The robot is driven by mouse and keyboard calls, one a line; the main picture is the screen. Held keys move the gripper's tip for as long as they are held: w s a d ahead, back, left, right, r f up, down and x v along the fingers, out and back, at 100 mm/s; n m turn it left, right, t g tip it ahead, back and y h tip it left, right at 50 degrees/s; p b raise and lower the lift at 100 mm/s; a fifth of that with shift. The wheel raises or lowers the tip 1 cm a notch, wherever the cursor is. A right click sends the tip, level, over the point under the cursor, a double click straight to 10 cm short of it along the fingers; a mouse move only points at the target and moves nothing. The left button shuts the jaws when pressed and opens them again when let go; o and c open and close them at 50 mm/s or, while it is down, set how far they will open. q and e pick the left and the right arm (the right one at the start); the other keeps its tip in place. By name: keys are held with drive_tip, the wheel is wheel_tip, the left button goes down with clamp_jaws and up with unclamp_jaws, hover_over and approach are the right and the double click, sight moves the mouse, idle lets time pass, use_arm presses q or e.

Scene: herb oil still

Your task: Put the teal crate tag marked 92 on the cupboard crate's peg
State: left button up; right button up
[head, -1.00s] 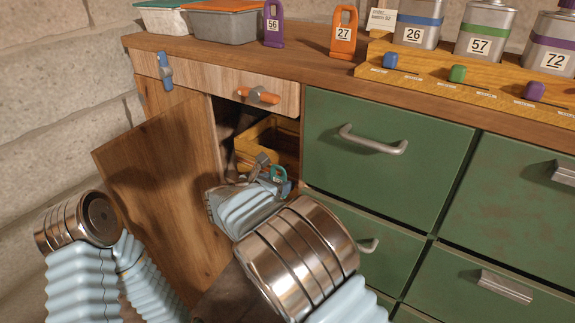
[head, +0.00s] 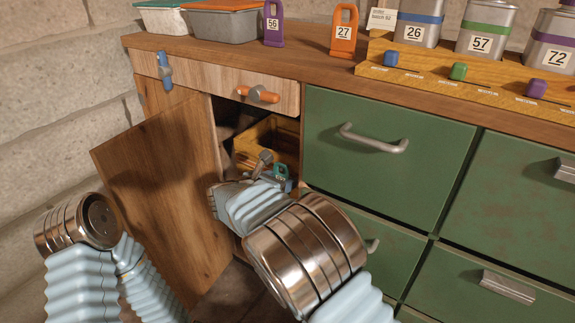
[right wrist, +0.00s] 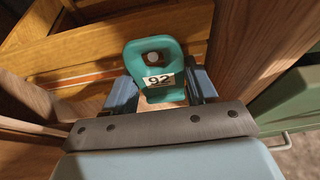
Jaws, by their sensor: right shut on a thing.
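My right gripper (right wrist: 163,90) is shut on the teal crate tag marked 92 (right wrist: 155,62). The tag stands up between its blue-grey fingers, its hole at the top and its number facing the wrist camera. In the head view the tag (head: 281,172) is small, at the cupboard opening. The wooden cupboard crate (head: 250,158) sits inside the open cupboard, just beyond the tag; its slats (right wrist: 60,50) fill the upper left of the right wrist view. I cannot clearly make out the crate's peg. My left arm shows at the left, but its gripper is out of view.
The cupboard door (head: 160,190) stands open at the left. Green drawers (head: 385,150) lie right of the opening. On the top are an orange tag 27 (head: 344,30), a purple tag 56 (head: 273,25), bins and several canisters. A wooden post (right wrist: 262,45) is close right of the gripper.

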drive_tip(key=shift+w+d, duration=0.2)
drive_tip(key=shift+w, duration=0.1)
drive_tip(key=shift+f+b, duration=0.4)
drive_tip(key=shift+b, duration=0.4)
idle(0.3)
drive_tip(key=o, duration=1.1)
drive_tip(key=shift+c, duration=0.2)
drive_tip(key=v, duration=1.4)
drive_tip(key=shift+p, duration=0.45)
drive_tip(key=shift+f, duration=0.15)
drive_tip(key=shift+c, duration=0.5)
